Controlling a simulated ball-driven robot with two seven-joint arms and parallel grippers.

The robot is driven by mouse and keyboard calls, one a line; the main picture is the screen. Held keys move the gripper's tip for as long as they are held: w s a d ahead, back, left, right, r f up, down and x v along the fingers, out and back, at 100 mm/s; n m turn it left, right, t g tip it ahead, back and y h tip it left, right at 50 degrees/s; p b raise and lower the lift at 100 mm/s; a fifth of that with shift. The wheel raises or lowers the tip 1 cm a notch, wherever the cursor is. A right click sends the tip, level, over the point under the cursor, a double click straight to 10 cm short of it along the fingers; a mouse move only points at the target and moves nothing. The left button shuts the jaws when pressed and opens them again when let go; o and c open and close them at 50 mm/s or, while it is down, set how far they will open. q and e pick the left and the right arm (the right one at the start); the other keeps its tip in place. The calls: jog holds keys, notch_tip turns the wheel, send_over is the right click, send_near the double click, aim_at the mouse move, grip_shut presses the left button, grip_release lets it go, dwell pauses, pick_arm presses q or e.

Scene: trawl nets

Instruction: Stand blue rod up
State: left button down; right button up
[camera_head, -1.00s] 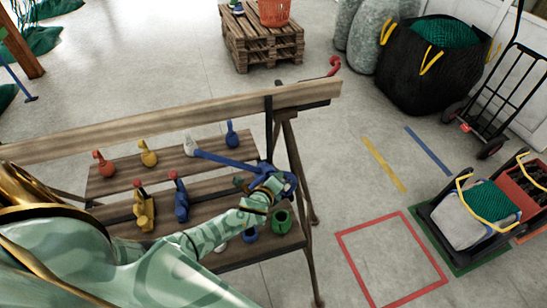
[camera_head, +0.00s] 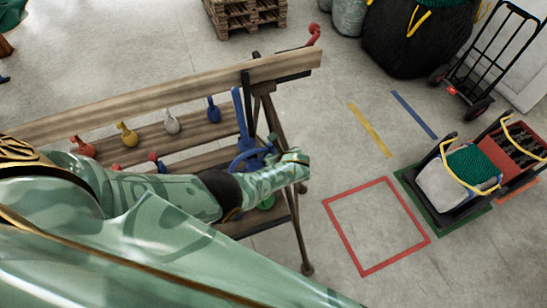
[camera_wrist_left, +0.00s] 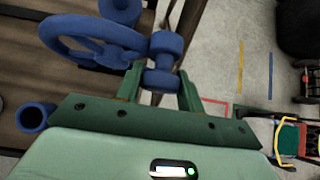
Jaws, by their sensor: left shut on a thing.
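The blue rod (camera_head: 239,112) stands close to upright in the head view, at the right end of the wooden rack. Its foot is at a blue ring-shaped wheel (camera_head: 246,162). In the left wrist view the wheel (camera_wrist_left: 60,47) shows at upper left. A short blue knob (camera_wrist_left: 166,48) beside the wheel sits between the fingers of my left gripper (camera_wrist_left: 160,88), which is shut on it. In the head view my left gripper (camera_head: 270,153) is at the wheel's right side, partly hidden by its own wrist. My right gripper is not in view.
Red (camera_head: 83,148), yellow (camera_head: 127,135), white (camera_head: 171,122) and blue (camera_head: 213,110) pieces stand in a row on the rack (camera_head: 150,98). A red floor square (camera_head: 341,233) and a loaded cart (camera_head: 455,185) lie to the right.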

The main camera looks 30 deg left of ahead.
pick_arm(q)
jog(key=shift+w+d+f+b, duration=0.15)
jog(key=shift+w+d+b, duration=0.05)
jog(key=shift+b, duration=0.1)
dwell(0.4)
jog(key=c, duration=0.9)
grip_release()
jog(key=shift+c, duration=0.2)
